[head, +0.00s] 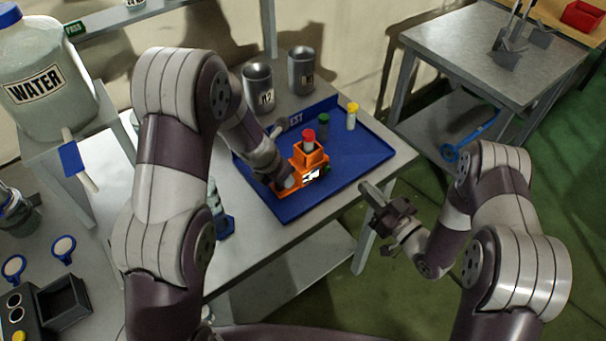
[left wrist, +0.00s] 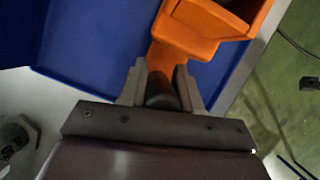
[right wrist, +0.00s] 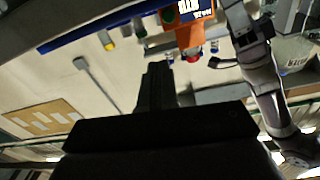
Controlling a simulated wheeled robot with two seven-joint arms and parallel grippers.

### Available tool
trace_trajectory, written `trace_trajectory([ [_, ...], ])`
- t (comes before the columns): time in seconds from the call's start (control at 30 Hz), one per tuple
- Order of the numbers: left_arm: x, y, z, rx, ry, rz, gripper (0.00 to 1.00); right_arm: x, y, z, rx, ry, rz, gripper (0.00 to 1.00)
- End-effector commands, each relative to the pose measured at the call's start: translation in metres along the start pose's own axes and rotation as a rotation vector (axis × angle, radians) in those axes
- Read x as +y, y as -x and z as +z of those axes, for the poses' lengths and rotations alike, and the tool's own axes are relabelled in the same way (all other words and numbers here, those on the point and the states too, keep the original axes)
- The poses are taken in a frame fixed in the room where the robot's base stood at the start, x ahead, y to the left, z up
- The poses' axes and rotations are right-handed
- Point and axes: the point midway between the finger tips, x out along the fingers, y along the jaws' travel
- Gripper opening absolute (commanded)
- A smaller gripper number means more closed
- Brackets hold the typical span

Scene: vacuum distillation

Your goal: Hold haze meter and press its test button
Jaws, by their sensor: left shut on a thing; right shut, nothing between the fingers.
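The haze meter (head: 311,160) is orange with a small lit screen, and a red-capped vial (head: 308,139) stands in its top. It is at the front of the blue tray; I cannot tell whether it touches the tray floor. My left gripper (head: 284,183) is shut on the meter's handle, seen also in the left wrist view (left wrist: 165,55). My right gripper (head: 364,188) is shut and empty, apart from the meter, to its right and beyond the tray's edge. The right wrist view shows the meter (right wrist: 188,36) upside down past the closed fingers (right wrist: 157,75).
The blue tray (head: 345,180) also holds a green-capped vial (head: 323,125) and a yellow-capped vial (head: 351,115). Two metal cups (head: 258,86) stand behind it. A water jug (head: 42,85) is at the left. The space between my right gripper and the meter looks clear.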

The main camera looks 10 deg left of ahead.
Motion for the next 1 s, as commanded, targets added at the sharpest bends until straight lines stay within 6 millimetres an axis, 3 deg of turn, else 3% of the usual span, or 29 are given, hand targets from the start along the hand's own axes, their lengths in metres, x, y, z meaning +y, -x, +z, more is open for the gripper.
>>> trace_trajectory([
  [0.03,0.0,0.0,0.0,0.0,0.0,0.0,0.0,0.006,0.005,-0.022,-0.004,-0.036,0.015,0.0],
  [0.13,0.0,0.0,0.0,0.001,0.0,0.0,0.0,0.004,0.019,-0.036,-0.085,-0.377,0.047,0.0],
  [0.3,0.0,0.0,0.0,0.0,0.0,0.0,0.0,-0.011,0.038,-0.026,-0.212,-0.959,0.14,0.0],
  [0.43,0.0,0.0,0.0,0.0,0.0,0.0,0.0,-0.019,0.046,-0.011,-0.27,-1.271,0.216,0.0],
  [0.6,0.0,0.0,0.0,0.0,0.0,0.0,0.0,-0.02,0.048,-0.007,-0.277,-1.424,0.254,0.0],
  [1.0,0.0,0.0,0.0,0.0,0.0,0.0,0.0,-0.02,0.04,-0.004,-0.277,-1.428,0.251,0.0],
])
